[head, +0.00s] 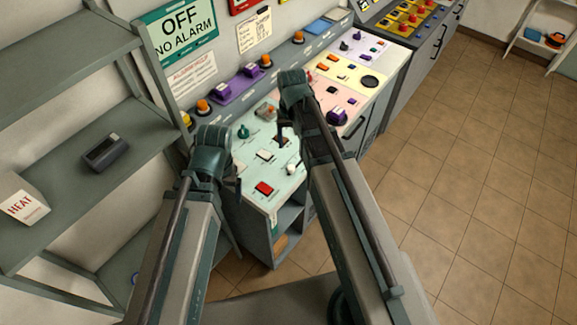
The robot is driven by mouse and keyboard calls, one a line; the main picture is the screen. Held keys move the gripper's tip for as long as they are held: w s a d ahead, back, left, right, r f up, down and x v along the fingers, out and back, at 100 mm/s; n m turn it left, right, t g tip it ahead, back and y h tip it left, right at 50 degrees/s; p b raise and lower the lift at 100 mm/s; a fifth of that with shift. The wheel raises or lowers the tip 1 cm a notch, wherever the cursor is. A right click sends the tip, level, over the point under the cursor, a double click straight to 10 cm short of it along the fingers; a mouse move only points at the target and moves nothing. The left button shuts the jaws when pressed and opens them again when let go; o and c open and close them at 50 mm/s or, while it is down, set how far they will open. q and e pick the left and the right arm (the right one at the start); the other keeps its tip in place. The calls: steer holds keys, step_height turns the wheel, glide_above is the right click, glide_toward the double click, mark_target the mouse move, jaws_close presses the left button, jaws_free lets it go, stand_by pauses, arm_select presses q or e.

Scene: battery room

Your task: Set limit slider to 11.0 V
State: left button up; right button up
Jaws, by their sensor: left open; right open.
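A pale green control panel (250,170) lies below and between my two arms. It carries a green knob (243,131), an orange knob (270,113), a white switch (265,154), a red button (264,188) and a white knob (292,168). I cannot tell which control is the limit slider, and no voltage scale is readable. My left gripper (237,188) is open at the panel's left edge, left of the red button. My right gripper (288,139) is open over the panel's right part, and its wrist and arm hide some of the surface there.
Pink and yellow panels (352,72) with more controls continue to the back right. Orange and purple knobs (250,71) line the ledge behind. Grey shelves (60,215) stand at left, with a dark device (106,152) and a HEAT box (22,206). The tiled floor (470,190) at right is clear.

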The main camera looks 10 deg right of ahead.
mark_target(291, 167)
step_height(291, 167, down, 13)
steer(key=b, duration=1.3)
steer(key=shift+f, duration=0.2)
jaws_close()
stand_by(0.5)
